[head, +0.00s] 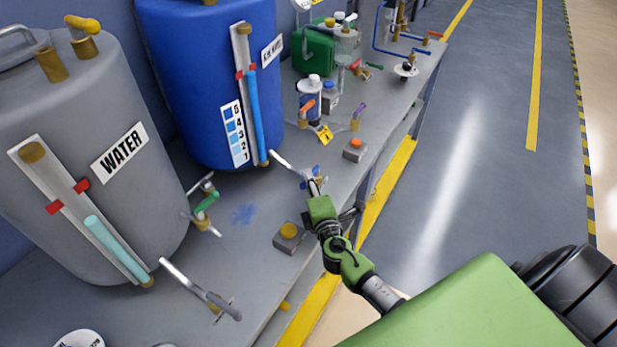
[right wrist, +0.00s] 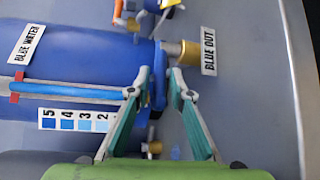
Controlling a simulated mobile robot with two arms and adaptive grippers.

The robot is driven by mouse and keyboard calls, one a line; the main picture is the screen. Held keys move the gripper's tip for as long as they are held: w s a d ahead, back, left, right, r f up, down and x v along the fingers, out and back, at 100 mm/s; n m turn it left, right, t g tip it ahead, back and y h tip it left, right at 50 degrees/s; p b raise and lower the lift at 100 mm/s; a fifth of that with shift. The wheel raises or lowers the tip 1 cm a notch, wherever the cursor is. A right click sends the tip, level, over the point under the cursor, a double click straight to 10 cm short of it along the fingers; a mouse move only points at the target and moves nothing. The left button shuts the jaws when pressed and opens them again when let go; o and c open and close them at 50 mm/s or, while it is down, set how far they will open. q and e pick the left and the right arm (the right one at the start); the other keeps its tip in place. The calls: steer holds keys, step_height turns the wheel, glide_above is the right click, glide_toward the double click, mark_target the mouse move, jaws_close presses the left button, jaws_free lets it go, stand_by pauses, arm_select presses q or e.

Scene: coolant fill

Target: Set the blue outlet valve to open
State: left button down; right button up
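The blue outlet valve (head: 316,180) is at the foot of the blue tank (head: 205,75), near the bench edge, partly hidden by my gripper in the head view. In the right wrist view its blue handle (right wrist: 158,92) lies beside the brass outlet fitting (right wrist: 186,53) and the BLUE OUT label (right wrist: 208,51). My right gripper (head: 316,188) is at the valve. In the right wrist view its two fingertips (right wrist: 159,78) stand on either side of the handle. I cannot tell whether they press on it. My left gripper is not in view.
The grey WATER tank (head: 85,150) stands at the left, with a green-handled valve (head: 206,202) nearby. A yellow button box (head: 289,236) and an orange button box (head: 355,149) sit along the bench edge. Bottles and a green container (head: 316,50) stand farther back. The floor at right is clear.

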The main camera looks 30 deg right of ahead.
steer(key=shift+w+d, duration=0.15)
steer(key=shift+w, duration=0.5)
jaws_close()
